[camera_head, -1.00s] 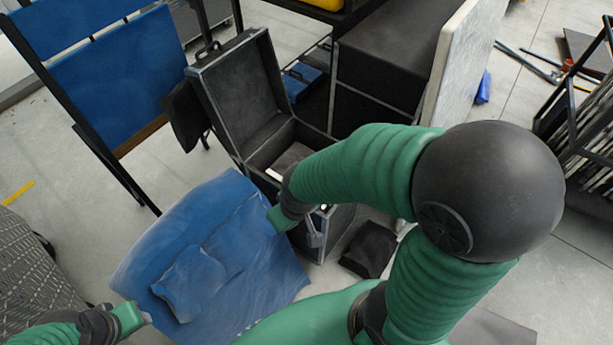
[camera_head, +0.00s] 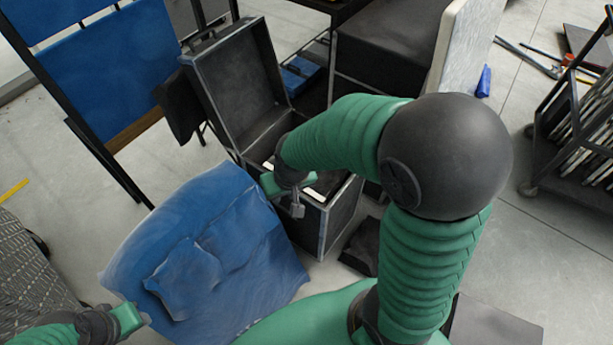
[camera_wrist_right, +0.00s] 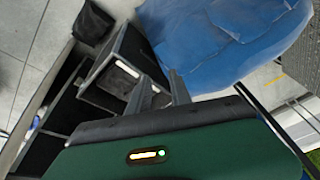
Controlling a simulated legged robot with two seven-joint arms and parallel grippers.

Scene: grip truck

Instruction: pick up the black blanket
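A black folded cloth (camera_head: 362,248), which looks like the black blanket, lies on the floor just right of the open case. My right arm and the case edge partly cover it. It also shows in the right wrist view (camera_wrist_right: 92,22) at the upper left. My right gripper (camera_head: 297,210) is above the near edge of the case, left of the cloth and apart from it. In the right wrist view its two fingers (camera_wrist_right: 161,78) stand apart with nothing between them. My left gripper (camera_head: 143,319) is low at the left, beside the blue blanket; its fingers are too small to read.
The open black case (camera_head: 320,196) stands under my right gripper, its lid (camera_head: 235,85) raised. A crumpled blue blanket (camera_head: 215,255) lies left of it. Another dark cloth (camera_head: 180,107) hangs by the blue panel (camera_head: 110,75). A rack cart (camera_head: 575,145) is at right; floor before it is clear.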

